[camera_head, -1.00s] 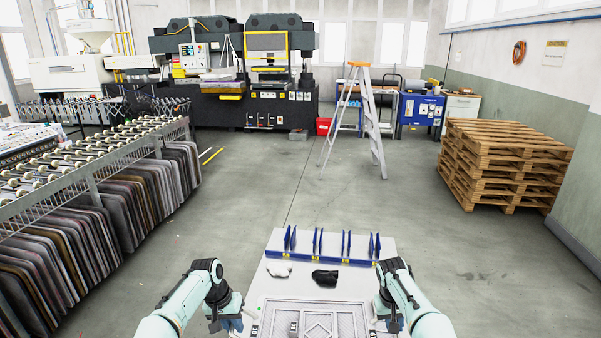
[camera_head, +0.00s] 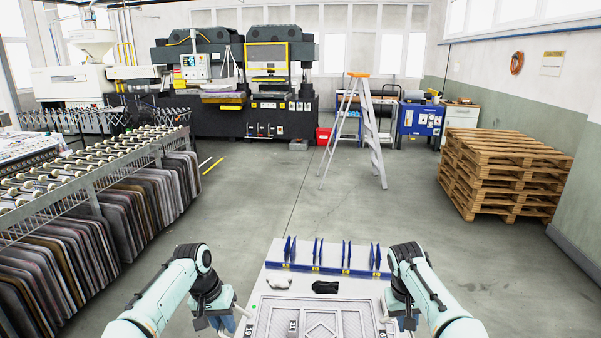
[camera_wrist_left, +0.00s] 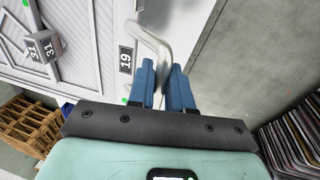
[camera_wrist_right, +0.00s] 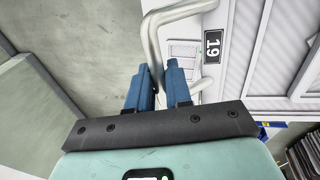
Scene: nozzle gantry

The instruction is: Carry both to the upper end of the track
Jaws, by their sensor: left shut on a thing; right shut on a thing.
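My left gripper (camera_head: 230,325) is at the left side of the pale board (camera_head: 270,254). In the left wrist view its blue fingers (camera_wrist_left: 161,70) are shut on a bent metal handle (camera_wrist_left: 152,40), beside a black label 19 (camera_wrist_left: 126,60). My right gripper (camera_head: 405,324) is at the board's right side. In the right wrist view its blue fingers (camera_wrist_right: 157,70) are shut on a matching metal handle (camera_wrist_right: 165,18), beside another label 19 (camera_wrist_right: 213,44). A grey block marked 31 (camera_wrist_left: 43,47) sits on the patterned panel (camera_head: 318,325). I cannot tell the track clearly.
A blue rack with upright dividers (camera_head: 330,270) spans the board's far edge. A white cloth (camera_head: 279,282) and a black cloth (camera_head: 325,287) lie before it. A roller conveyor (camera_head: 90,175) stands left, stacked pallets (camera_head: 505,175) right, a stepladder (camera_head: 365,130) beyond. Floor between is open.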

